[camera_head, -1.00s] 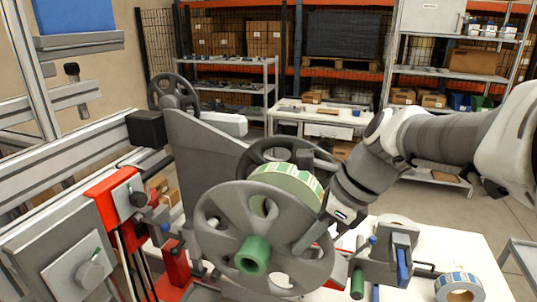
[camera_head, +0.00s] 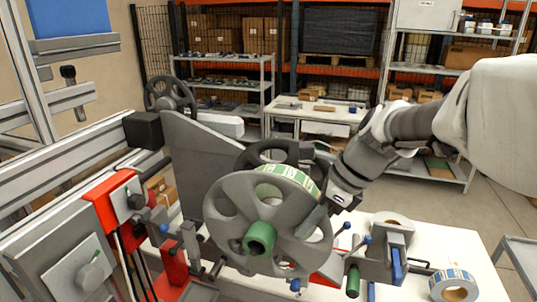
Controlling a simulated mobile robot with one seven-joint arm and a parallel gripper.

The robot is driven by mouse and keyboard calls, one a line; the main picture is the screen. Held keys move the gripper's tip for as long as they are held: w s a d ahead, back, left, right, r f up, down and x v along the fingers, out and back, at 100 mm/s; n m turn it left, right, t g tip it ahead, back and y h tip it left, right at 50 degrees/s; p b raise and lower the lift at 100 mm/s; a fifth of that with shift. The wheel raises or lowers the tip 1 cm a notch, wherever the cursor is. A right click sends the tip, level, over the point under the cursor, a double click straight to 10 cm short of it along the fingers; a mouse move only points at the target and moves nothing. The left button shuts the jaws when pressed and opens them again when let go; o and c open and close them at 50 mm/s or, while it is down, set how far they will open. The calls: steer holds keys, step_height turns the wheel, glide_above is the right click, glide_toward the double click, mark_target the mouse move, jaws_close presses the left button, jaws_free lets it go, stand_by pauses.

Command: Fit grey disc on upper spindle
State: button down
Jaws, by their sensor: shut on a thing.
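The grey disc (camera_head: 222,228) is a large spoked wheel in the middle of the head view, facing me and slightly tilted. A green spindle end (camera_head: 260,238) shows at its centre and points toward me. I cannot tell how far the disc sits along it. My gripper (camera_head: 312,222) is shut on the disc at its right side, with the arm coming from the upper right. Behind the disc is a green and white tape roll (camera_head: 288,178), with another dark grey disc (camera_head: 270,150) behind it. The spindle's shaft is hidden by the disc.
A lower green spindle (camera_head: 354,282) stands by a grey bracket (camera_head: 398,240) at right. A blue and white tape roll (camera_head: 455,284) lies on the white table (camera_head: 470,250). A red and grey machine frame (camera_head: 115,195) fills the left. Shelves stand far behind.

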steer(key=shift+w, duration=0.1)
steer(key=shift+w+d+p, duration=0.35)
steer(key=shift+w+p, duration=0.1)
steer(key=shift+w, duration=0.45)
steer(key=shift+w+d+p, duration=0.3)
steer(key=shift+w+p, duration=0.1)
steer(key=shift+w, duration=0.45)
steer(key=shift+w+r, duration=0.1)
steer(key=shift+w, duration=0.1)
steer(key=shift+w+d+p, duration=0.2)
steer(key=shift+w+p, duration=0.1)
steer(key=shift+p, duration=0.05)
steer(key=c, duration=0.9)
jaws_free()
steer(key=shift+o, duration=0.2)
